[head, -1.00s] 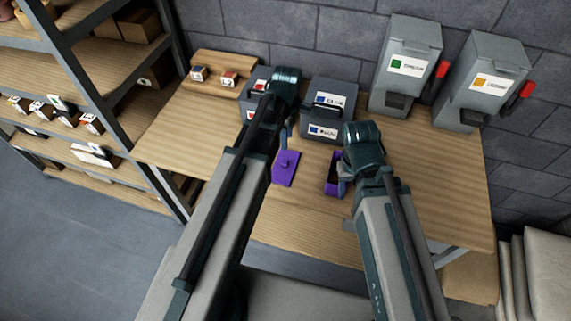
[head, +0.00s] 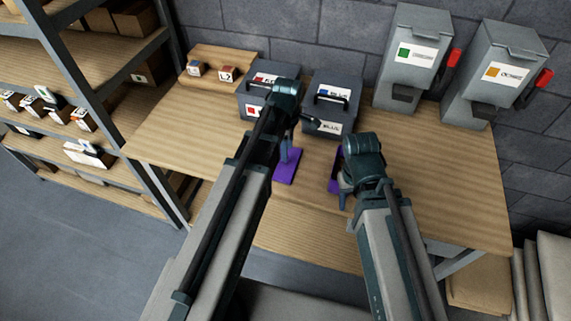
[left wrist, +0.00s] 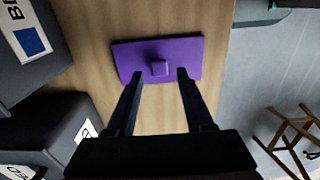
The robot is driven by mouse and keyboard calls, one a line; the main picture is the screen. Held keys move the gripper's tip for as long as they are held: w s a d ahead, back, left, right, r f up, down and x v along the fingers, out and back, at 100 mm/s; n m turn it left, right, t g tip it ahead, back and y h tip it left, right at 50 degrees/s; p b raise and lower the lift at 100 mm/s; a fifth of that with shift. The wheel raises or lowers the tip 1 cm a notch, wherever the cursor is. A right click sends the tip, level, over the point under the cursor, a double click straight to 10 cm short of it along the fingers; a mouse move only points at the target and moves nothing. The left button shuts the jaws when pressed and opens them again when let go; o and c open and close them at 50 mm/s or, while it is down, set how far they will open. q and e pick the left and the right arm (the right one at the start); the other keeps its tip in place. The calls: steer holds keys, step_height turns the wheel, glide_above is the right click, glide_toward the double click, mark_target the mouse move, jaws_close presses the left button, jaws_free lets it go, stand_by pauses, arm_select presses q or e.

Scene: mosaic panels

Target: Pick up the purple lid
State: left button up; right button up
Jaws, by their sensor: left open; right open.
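The purple lid (head: 287,170) lies flat on the wooden table, left of the purple box, and my left gripper partly covers it in the head view. In the left wrist view the lid (left wrist: 185,58) is a flat rectangle with a small square knob in its middle. My left gripper (left wrist: 158,75) is open, its two fingers on either side of the knob in that picture and nothing between them; whether they touch the lid I cannot tell. My right gripper (head: 346,190) is open at the purple box (head: 334,178), which my right arm mostly hides.
Dark bins with red and blue labels (head: 331,104) stand behind the lid. Two grey dispensers (head: 410,60) stand at the back right. A small wooden stand (head: 222,66) is at the back left. A shelf rack (head: 105,110) stands left of the table (head: 180,125).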

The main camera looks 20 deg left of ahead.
mark_target(284, 171)
arm_select(q)
steer(key=f+b, duration=0.4)
steer(key=f, duration=0.1)
steer(key=shift+w+a+b, duration=0.1)
steer(key=shift+a+b, duration=0.2)
steer(key=shift+b, duration=0.05)
jaws_close()
